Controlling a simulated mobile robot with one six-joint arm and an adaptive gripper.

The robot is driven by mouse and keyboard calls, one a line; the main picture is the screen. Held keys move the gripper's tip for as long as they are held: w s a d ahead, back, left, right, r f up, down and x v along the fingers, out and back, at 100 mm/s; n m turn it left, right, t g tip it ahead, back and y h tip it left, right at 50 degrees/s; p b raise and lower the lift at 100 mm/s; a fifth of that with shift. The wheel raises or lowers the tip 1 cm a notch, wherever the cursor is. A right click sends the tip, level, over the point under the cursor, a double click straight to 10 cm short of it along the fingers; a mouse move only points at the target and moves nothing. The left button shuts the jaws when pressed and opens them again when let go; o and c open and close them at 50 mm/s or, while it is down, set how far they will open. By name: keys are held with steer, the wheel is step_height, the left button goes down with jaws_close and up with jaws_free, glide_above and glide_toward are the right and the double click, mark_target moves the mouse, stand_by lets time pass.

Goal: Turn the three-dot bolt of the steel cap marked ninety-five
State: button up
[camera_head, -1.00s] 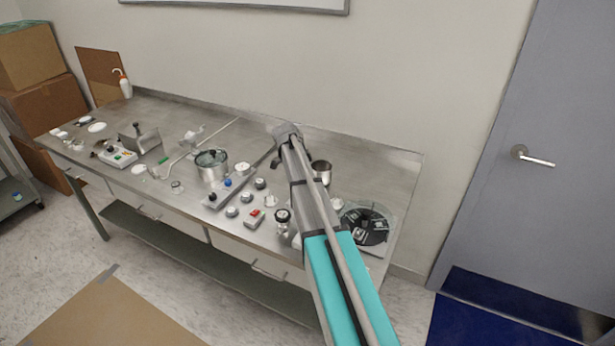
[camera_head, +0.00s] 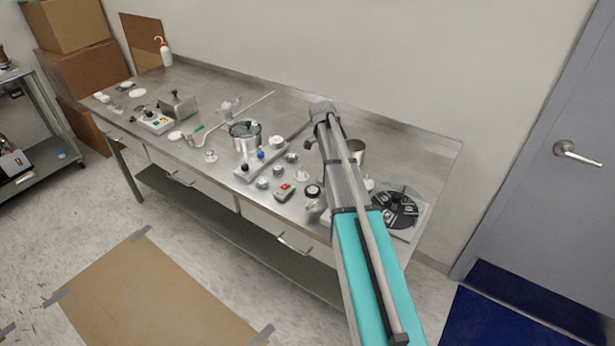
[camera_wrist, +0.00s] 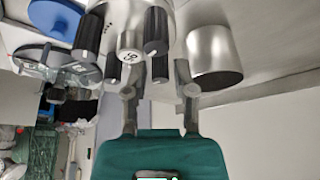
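In the wrist view, a round steel cap with a small marked cylinder (camera_wrist: 131,46) stands at upper middle. The mark looks like 95, turned over. Several black ribbed bolts surround it: a large left one (camera_wrist: 90,34), an upper right one (camera_wrist: 155,30), a lower right one (camera_wrist: 160,68) and a lower left one (camera_wrist: 113,68). Small dark dots show on the steel beside the left bolt; their count is hard to tell. My gripper (camera_wrist: 157,76) is open and empty, its fingers apart below the cap, the lower right bolt between them in the picture. The head view does not show the cap clearly.
In the head view, the steel bench (camera_head: 420,150) carries a glass-topped steel pot (camera_head: 246,140), a steel cup (camera_head: 356,150), a switch box (camera_head: 157,122), several knobs and a black disc unit (camera_head: 396,208). My arm crosses the right part. A steel cylinder (camera_wrist: 213,58) is right of the cap.

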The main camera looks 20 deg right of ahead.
steer(key=n+t, duration=0.1)
steer(key=n, duration=0.3)
steer(key=shift+s+n+t, duration=0.1)
steer(key=shift+n+t, duration=0.3)
steer(key=n, duration=0.2)
steer(key=n+t+y, duration=0.1)
steer(key=n, duration=0.1)
steer(key=shift+t, duration=0.3)
steer(key=shift+n+t+y, duration=0.3)
steer(key=shift+n+y, duration=0.05)
steer(key=shift+n, duration=0.85)
steer(key=shift+n+t+y, duration=0.3)
steer(key=shift+n+y, duration=0.05)
steer(key=shift+n, duration=0.85)
steer(key=shift+n+y, duration=0.8)
steer(key=shift+n, duration=1.4)
steer(key=shift+r+t+p, duration=0.3)
steer(key=d+p+v, duration=0.1)
steer(key=p+v, duration=1.2)
steer(key=v, duration=0.1)
steer(key=s+a+g, duration=0.1)
steer(key=s+a, duration=0.6)
steer(key=a, duration=0.2)
steer(key=s+a+f+n+g, duration=0.1)
steer(key=s+a+g, duration=0.1)
steer(key=s+a, duration=0.6)
steer(key=shift+a+f+g+y, duration=0.3)
steer(key=shift+a+y, duration=0.1)
steer(key=shift+a, duration=0.85)
steer(key=shift+w, duration=0.15)
